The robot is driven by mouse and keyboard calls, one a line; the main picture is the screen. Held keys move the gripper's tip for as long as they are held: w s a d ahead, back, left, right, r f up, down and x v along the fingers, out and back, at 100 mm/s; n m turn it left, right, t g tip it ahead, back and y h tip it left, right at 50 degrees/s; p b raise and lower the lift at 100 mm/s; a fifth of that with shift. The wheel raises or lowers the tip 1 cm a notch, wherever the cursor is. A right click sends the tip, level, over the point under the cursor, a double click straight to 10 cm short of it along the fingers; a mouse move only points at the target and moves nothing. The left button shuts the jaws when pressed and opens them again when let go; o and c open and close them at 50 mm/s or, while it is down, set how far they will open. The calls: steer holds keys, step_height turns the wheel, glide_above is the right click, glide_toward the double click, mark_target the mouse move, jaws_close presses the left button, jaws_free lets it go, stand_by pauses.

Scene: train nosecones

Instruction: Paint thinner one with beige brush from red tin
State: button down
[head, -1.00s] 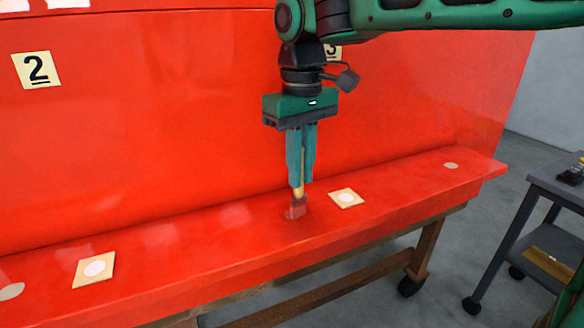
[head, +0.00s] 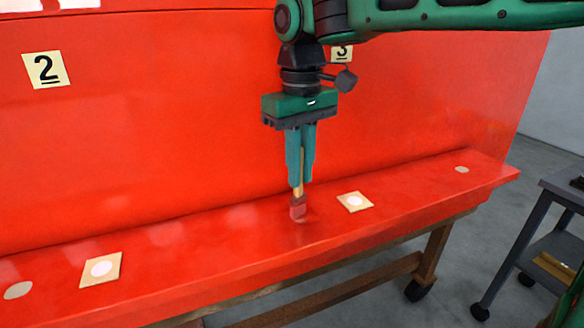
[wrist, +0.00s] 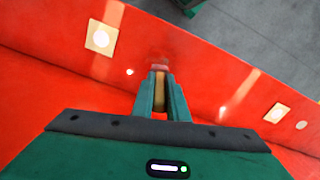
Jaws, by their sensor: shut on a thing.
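My gripper (head: 300,180) points down and is shut on the brush (head: 298,190). The brush handle is beige and the bristles are red at the tip. The bristles are at the top of the red ledge (head: 240,222) and look to be touching it, left of a beige square. In the wrist view the brush (wrist: 159,92) stands between the two green fingers, with its red tip against the ledge. The ledge runs along the foot of a large red panel (head: 170,120). No red tin is in view.
Beige squares with white discs lie on the ledge at left (head: 100,268) and right of the brush (head: 354,202). Labels 2 (head: 46,69) and 3 (head: 342,53) are on the panel. A grey cart (head: 552,230) stands at right on open floor.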

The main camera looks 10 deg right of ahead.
steer(key=r, duration=0.5)
steer(key=d+r, duration=0.1)
steer(key=r, duration=0.2)
steer(key=shift+w, duration=0.15)
stand_by(1.2)
